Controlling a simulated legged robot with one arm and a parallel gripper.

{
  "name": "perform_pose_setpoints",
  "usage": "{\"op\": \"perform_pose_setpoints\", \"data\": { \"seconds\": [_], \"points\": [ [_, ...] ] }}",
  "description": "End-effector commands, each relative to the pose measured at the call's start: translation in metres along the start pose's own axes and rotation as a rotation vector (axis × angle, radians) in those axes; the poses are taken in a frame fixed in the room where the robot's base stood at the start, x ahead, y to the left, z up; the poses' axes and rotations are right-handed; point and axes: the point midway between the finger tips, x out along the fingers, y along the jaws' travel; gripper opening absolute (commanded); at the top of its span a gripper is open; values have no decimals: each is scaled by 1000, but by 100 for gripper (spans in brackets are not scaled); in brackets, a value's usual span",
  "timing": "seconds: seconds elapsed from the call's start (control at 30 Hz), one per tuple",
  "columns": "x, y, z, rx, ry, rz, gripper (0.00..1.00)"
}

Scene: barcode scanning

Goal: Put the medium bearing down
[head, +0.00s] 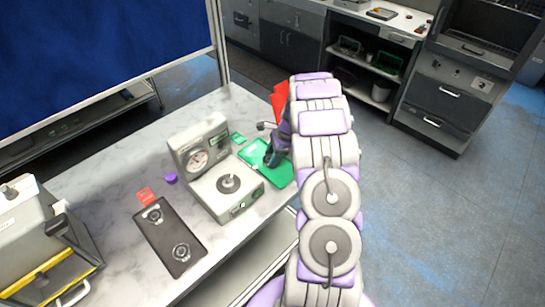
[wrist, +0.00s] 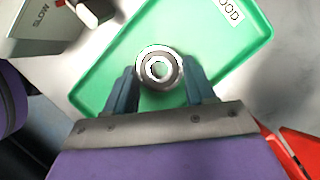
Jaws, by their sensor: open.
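The medium bearing (wrist: 159,68) is a silver ring with a dark inner race and a bright centre. In the wrist view it is between the tips of my gripper (wrist: 160,85), over the green tray (wrist: 110,65). The two teal fingers stand apart at either side of it; I cannot tell whether it rests on the tray floor. The tray carries a white label (wrist: 229,13) with partly cut lettering. In the head view my gripper (head: 272,160) is low over the green tray (head: 281,177), and my arm hides part of the tray; the bearing is not visible there.
A grey gauge machine (head: 218,170) stands left of the tray. A black plate (head: 168,237) with two round parts, a red card (head: 146,196) and a purple cap (head: 171,178) lie on the marble table (head: 110,173). A red bin (head: 280,100) stands behind my gripper.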

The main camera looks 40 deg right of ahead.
Motion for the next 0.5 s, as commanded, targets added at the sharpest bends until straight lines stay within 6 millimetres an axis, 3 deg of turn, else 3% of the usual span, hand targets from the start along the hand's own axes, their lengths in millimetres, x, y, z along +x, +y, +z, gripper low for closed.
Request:
{"op": "perform_pose_setpoints", "data": {
  "seconds": [0.03, 0.3, 0.5],
  "points": [
    [4, 9, -3, 2, 1, 28, 79],
    [-65, 5, 0, -1, 1, 9, 79],
    [-103, 4, 1, -3, 2, 4, 79]
  ]
}}
